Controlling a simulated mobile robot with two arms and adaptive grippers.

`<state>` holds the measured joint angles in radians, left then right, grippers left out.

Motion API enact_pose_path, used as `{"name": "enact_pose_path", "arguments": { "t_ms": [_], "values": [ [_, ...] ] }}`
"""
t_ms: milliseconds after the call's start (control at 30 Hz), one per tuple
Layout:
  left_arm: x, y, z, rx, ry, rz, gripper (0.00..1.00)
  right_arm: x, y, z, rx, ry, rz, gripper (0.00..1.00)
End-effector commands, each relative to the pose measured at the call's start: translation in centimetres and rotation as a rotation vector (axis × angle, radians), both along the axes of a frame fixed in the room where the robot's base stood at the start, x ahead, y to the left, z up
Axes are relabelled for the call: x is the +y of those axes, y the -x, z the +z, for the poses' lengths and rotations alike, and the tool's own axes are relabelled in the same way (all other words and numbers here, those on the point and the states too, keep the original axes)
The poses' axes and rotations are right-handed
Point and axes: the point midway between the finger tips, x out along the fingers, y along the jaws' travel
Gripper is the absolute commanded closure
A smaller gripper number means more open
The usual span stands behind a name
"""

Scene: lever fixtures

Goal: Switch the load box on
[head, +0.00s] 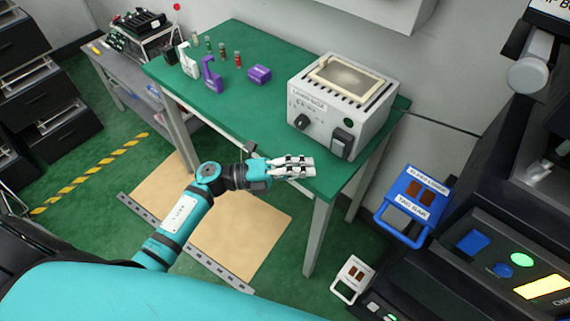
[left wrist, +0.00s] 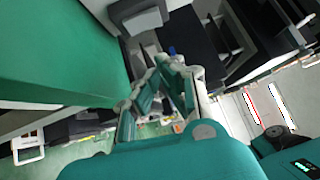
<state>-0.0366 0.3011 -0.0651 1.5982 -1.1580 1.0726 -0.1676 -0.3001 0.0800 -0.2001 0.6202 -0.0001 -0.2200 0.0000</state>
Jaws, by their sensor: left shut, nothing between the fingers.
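The load box (head: 325,107) is a light grey box on the green table (head: 215,100). Its front has a label, a black knob (head: 302,122) at the left, a dark green round spot and a black rocker switch (head: 341,143) at the lower right. Which way the switch is set is too small to tell. My left gripper (head: 311,168) is shut and empty, in front of and a little below the box's front, apart from the switch in the picture. Its closed fingers also show in the left wrist view (left wrist: 165,65). My right gripper is not in view.
Purple holders (head: 210,75), a purple block (head: 259,74) and small bottles stand at the table's back left. A blue-framed panel (head: 412,203) and a dark machine with lit buttons (head: 521,259) are at the right. The table's front edge lies close to my left gripper.

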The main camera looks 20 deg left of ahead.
Motion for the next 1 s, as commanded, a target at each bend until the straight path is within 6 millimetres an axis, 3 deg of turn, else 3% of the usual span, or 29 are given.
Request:
{"name": "enact_pose_path", "arguments": {
  "t_ms": [133, 400, 833, 1000],
  "values": [
    [-2.8, -1.3, 0.7, -0.001, 0.004, 0.000, 1.00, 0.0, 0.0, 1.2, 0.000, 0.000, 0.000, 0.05],
    [-3.7, -4.5, 0.8, 0.000, 0.001, 0.000, 1.00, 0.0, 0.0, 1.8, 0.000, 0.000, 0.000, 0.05],
    [-3.8, -4.9, 0.7, 0.001, 0.000, 0.000, 1.00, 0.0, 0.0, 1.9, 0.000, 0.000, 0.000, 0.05],
    [-3.9, -5.4, 1.7, 0.053, -0.024, -0.002, 1.00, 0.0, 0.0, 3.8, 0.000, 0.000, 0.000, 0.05]
  ]
}}
